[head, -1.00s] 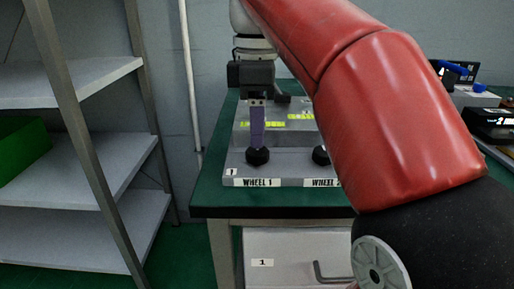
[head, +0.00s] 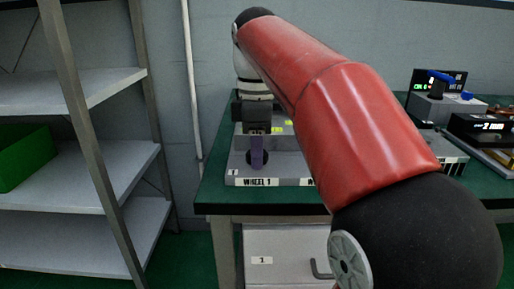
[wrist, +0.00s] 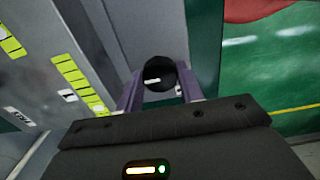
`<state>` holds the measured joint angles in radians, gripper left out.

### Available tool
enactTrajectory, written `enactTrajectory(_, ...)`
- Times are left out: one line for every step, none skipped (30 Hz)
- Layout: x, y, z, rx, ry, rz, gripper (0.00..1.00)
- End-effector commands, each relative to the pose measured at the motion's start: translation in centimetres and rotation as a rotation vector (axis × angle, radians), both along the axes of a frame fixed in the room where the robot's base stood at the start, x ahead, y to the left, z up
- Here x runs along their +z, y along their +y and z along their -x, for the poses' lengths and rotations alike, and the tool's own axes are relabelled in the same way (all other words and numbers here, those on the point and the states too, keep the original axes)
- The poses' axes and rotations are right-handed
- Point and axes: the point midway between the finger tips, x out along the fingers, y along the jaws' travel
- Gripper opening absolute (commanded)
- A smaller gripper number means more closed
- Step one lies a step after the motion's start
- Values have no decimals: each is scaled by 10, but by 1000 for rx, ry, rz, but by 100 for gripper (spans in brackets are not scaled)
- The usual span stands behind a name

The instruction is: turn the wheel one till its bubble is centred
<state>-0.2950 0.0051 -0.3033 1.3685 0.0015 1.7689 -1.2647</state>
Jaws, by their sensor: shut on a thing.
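Wheel one is a round black knob with a white mark (wrist: 158,74). In the wrist view it sits between the two purple fingers of my gripper (wrist: 160,88), which is shut on it. In the head view my gripper (head: 257,152) is over the knob and mostly hides it, just above the label "WHEEL 1" (head: 257,182). A yellow-green bubble vial (wrist: 80,84) with dark divisions shows on the grey block, left of the wheel in the wrist view.
A second yellow-green vial (wrist: 10,42) lies farther left in the wrist view. The grey block stands on a green bench top (head: 215,190). Metal shelves (head: 95,88) stand to the left. Devices with displays (head: 440,95) stand at the bench's right.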

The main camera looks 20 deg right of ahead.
Motion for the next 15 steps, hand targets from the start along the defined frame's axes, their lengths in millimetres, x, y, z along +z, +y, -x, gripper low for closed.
enactTrajectory(0,0,0,0,-1,0,14)
enactTrajectory(0,0,0,-1,-1,0,14)
enactTrajectory(0,0,0,-2,-1,0,14)
enactTrajectory(0,0,0,-4,-1,0,14)
enactTrajectory(0,0,0,-8,-1,0,14)
enactTrajectory(0,0,0,-14,-1,0,14)
enactTrajectory(0,0,0,-20,-1,0,14)
enactTrajectory(0,0,0,-27,-1,0,14)
enactTrajectory(0,0,0,-39,-1,-1,14)
enactTrajectory(0,0,0,-51,-1,-1,14)
enactTrajectory(1,0,0,-63,-1,-1,14)
enactTrajectory(1,0,0,-84,-1,-1,14)
enactTrajectory(1,0,0,-100,-1,-1,14)
enactTrajectory(1,0,0,-120,-2,0,14)
enactTrajectory(1,0,0,-147,-2,0,14)
